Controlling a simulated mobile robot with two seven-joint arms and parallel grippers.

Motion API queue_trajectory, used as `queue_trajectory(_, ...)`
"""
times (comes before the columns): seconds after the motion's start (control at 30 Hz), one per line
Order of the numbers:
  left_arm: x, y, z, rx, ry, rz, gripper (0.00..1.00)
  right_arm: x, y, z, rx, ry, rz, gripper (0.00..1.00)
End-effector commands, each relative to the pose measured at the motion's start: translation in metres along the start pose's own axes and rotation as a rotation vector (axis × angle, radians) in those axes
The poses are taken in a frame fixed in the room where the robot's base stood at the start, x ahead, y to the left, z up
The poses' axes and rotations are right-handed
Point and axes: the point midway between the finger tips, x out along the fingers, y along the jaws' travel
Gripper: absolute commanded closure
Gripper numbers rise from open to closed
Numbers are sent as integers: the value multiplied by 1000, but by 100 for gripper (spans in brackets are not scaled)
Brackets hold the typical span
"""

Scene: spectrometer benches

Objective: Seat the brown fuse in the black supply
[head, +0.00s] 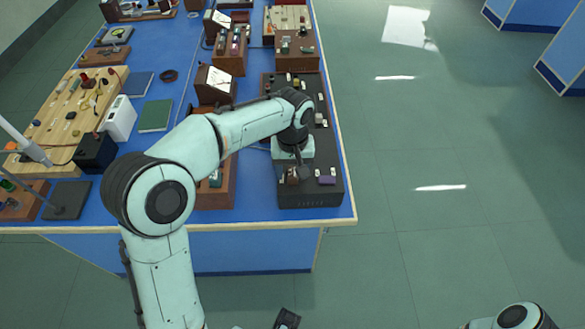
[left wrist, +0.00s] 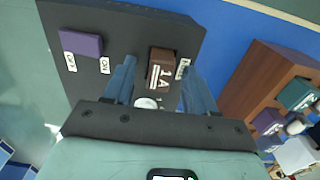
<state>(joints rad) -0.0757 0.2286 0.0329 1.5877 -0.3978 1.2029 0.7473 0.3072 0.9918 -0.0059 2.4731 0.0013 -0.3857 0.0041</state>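The black supply (head: 311,199) is a long dark box along the right edge of the blue bench. The brown fuse (left wrist: 161,66), marked "1 A", stands on the supply's top in the left wrist view; it also shows small in the head view (head: 292,177). How deep it sits in the supply cannot be told. My left gripper (left wrist: 160,88) is over the supply's near end. Its two fingers are apart, one on each side of the fuse, with visible gaps. A dark part at the bottom edge of the head view may be my right gripper (head: 287,318); its fingers cannot be made out.
A purple block (left wrist: 82,43) with two white labels sits on the supply beside the fuse. A wooden instrument (left wrist: 262,85) with coloured parts stands close by. Other supplies and boards crowd the blue bench (head: 335,130). The floor to the right is clear.

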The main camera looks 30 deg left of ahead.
Motion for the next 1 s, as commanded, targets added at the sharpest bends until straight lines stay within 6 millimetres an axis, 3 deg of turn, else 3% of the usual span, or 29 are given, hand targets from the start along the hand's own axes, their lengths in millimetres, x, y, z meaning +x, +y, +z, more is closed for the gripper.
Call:
queue_trajectory(0.13,-4,0,0,0,1,1,44,-1,0,0,0,0,0,57)
queue_trajectory(0.27,-22,0,-1,0,3,2,44,-4,-2,0,0,1,0,57)
queue_trajectory(0.7,-115,1,0,0,3,2,44,-24,-9,-2,-3,9,-3,57)
queue_trajectory(1.0,-134,0,0,1,0,0,44,-28,-11,-3,-4,10,-4,57)
